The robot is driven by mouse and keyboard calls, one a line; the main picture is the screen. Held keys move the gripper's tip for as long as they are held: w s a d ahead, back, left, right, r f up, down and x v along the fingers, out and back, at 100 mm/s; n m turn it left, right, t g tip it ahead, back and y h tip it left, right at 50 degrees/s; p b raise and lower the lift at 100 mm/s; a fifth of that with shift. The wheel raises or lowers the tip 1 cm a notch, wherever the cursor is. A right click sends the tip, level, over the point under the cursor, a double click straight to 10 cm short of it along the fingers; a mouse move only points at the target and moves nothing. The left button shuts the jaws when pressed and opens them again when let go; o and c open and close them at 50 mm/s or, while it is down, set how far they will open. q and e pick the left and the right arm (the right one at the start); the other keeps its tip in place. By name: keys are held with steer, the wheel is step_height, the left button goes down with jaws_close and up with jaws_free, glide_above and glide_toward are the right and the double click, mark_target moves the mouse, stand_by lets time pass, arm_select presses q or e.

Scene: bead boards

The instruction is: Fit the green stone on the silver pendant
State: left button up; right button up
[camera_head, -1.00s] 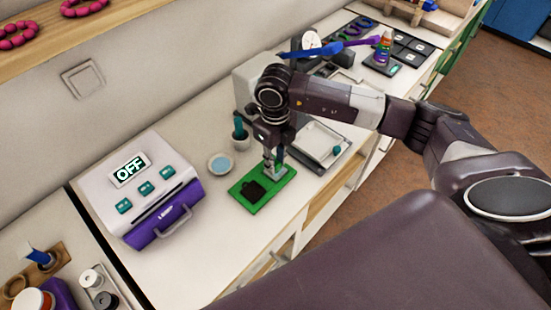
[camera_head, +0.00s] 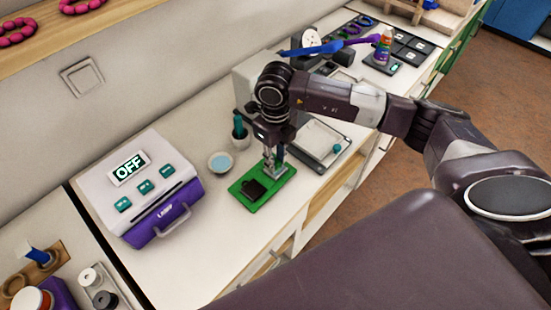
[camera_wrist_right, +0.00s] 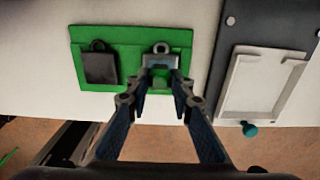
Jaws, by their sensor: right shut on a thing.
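The silver pendant (camera_wrist_right: 160,60) lies on a green mat (camera_wrist_right: 125,34), right of a dark pendant (camera_wrist_right: 100,68), in the right wrist view. In the head view the dark pendant (camera_head: 255,190) shows clearly and the silver one is partly behind my fingers. My right gripper (camera_wrist_right: 161,73) points down with its fingertips at the silver pendant. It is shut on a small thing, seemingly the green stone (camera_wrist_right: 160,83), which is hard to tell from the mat. Whether the stone touches the pendant's setting cannot be told. My left gripper is not in view.
A purple and white lamp box (camera_head: 160,220) reading OFF stands left of the mat (camera_head: 248,209). A white tray (camera_wrist_right: 262,82) lies right. The counter's front edge is near.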

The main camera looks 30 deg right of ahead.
steer(key=shift+f+b, duration=0.35)
steer(key=shift+b, duration=0.25)
stand_by(1.0)
stand_by(0.3)
steer(key=o, duration=1.4)
steer(key=shift+r, duration=0.15)
steer(key=shift+r+p, duration=2.05)
steer(key=shift+r, duration=1.35)
steer(key=shift+f, duration=0.1)
